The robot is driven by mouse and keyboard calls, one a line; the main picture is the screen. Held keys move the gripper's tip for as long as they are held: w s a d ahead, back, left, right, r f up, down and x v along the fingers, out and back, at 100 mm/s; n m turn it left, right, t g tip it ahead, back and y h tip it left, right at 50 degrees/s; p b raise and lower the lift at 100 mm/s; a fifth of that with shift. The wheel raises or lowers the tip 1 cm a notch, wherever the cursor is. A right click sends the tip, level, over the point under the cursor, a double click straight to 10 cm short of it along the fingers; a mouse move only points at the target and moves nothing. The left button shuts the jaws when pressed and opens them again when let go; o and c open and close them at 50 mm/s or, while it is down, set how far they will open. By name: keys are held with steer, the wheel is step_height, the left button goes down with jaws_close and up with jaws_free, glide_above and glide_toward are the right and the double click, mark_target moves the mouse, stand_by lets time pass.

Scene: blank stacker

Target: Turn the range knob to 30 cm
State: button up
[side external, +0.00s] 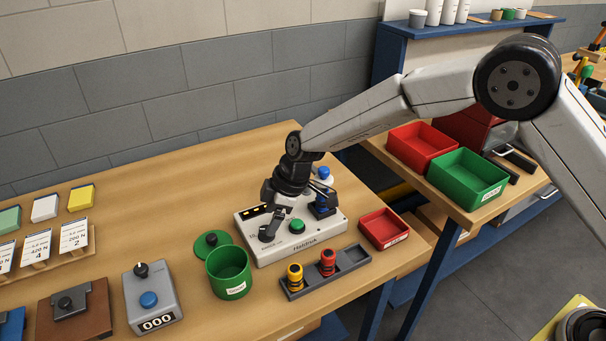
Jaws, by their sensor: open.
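A white control box (335,228) sits on the wooden table, with a green button (297,226) on top and a dark display with yellow marks (257,210) at its left. My gripper (292,214) points down over this box with its jaws open. One dark finger comes down near the box's left front part, beside the green button. No range knob can be clearly made out on the box; the gripper covers part of its top. A grey counter box (172,284) at the left has a black knob (141,270), a blue button and a display reading 000. No 30 cm marking is legible.
A green cup (229,287) and green disc (208,249) stand left of the white box. A grey rack (350,262) with yellow and red pieces lies in front. A small red tray (383,226) is at the right. A blue-topped dark fixture (322,206) stands at the box's right end.

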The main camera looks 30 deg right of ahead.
steer(key=shift+x, duration=1.9)
jaws_close()
